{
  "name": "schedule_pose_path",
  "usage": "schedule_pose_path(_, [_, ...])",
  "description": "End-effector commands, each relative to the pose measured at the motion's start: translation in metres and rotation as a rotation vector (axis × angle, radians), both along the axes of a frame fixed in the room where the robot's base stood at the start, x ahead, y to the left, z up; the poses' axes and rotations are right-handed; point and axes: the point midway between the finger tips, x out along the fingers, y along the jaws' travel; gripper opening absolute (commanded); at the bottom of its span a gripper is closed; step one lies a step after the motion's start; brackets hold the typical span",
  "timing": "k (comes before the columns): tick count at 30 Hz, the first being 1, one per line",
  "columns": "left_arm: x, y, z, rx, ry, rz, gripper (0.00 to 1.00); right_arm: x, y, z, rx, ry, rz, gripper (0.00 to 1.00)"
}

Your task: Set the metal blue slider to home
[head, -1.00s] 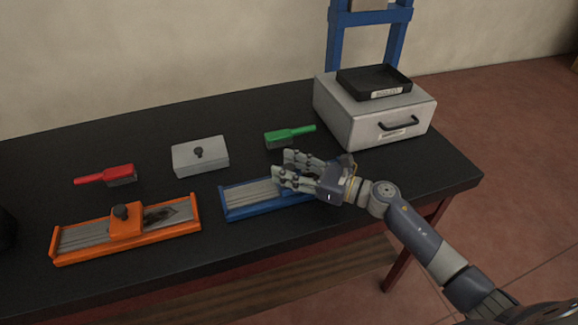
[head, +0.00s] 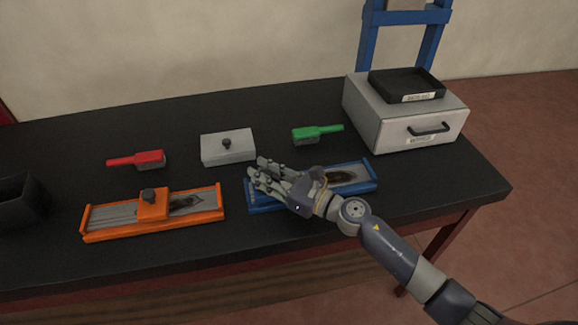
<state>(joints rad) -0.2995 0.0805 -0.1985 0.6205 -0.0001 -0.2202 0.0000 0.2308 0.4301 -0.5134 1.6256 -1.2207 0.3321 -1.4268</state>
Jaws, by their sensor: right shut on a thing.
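The blue track (head: 357,186) lies on the black table, a long frame with a grey bed and a dark mark on its right part. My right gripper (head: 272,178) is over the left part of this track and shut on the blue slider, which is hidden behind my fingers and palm. The right part of the track is bare. My left gripper is not in view.
An orange track (head: 110,217) with an orange slider (head: 152,206) lies to the left. A grey drawer box (head: 400,115) carries a black tray (head: 405,85). A dark bin (head: 20,200) stands far left.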

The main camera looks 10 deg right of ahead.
Motion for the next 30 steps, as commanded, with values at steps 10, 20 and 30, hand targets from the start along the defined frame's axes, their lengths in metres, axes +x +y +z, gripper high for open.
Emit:
schedule_pose_path(10, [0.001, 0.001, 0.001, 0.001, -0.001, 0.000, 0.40, -0.004, 0.011, -0.004, -0.003, 0.006, 0.010, 0.00])
schedule_pose_path(20, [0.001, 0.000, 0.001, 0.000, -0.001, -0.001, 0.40, -0.003, 0.010, -0.002, -0.002, 0.003, 0.006, 0.45])
schedule_pose_path(30, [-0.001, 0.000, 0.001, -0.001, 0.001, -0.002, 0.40, -0.015, -0.005, -0.003, -0.003, 0.004, 0.003, 0.45])
